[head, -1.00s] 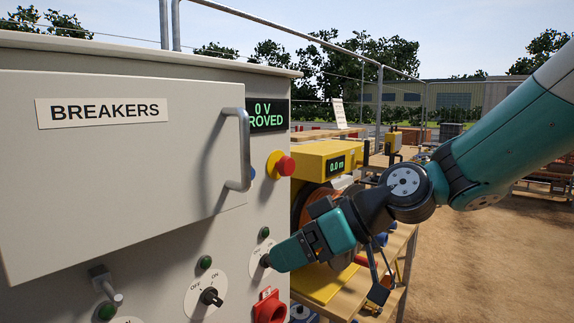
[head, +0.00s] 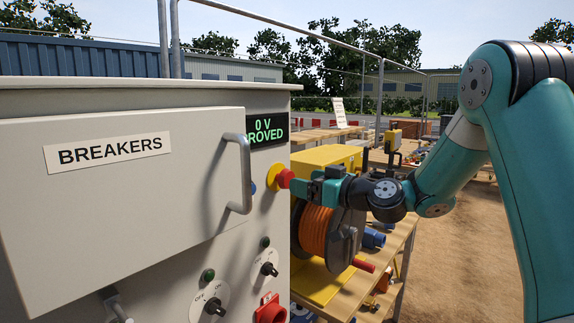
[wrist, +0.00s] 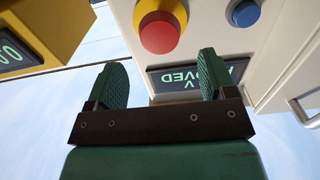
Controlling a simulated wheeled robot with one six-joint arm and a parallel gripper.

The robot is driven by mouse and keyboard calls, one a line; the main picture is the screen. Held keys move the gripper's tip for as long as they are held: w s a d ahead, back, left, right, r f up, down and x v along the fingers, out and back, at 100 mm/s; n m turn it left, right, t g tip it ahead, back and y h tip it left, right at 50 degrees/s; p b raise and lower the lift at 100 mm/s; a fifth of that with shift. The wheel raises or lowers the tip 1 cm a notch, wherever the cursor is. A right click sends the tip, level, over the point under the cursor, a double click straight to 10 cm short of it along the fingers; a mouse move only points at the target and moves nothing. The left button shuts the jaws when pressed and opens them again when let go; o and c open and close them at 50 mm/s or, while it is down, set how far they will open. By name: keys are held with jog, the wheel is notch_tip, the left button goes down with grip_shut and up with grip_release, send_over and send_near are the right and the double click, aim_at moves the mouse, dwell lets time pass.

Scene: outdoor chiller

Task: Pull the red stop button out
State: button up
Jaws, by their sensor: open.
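The red stop button (head: 285,178) sits on a yellow collar (head: 273,177) on the front of the grey cabinet, near its right edge. In the wrist view the red button (wrist: 159,37) and its yellow collar (wrist: 176,8) show large at the top middle. My gripper (head: 294,186) points at the button from the right in the head view. In the wrist view my gripper (wrist: 163,75) is open, with nothing between its two green fingers. The button lies just past the fingertips, roughly in line with the gap. Whether a finger touches it I cannot tell.
A handle (head: 241,172) juts from the BREAKERS door (head: 110,190), left of the button. A blue button (wrist: 244,13) and a green-lit display (wrist: 190,77) are close by. Rotary switches (head: 265,268) lie below. An orange cable reel (head: 316,232) stands behind my gripper.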

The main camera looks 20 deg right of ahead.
aim_at(290, 176)
jog(key=p+x, duration=0.2)
jog(key=x, duration=0.3)
jog(key=shift+r, duration=0.2)
jog(key=shift+w+a+f+p, duration=0.2)
jog(key=shift+w+a+p, duration=0.25)
jog(key=shift+w, duration=0.2)
jog(key=shift+c, duration=0.2)
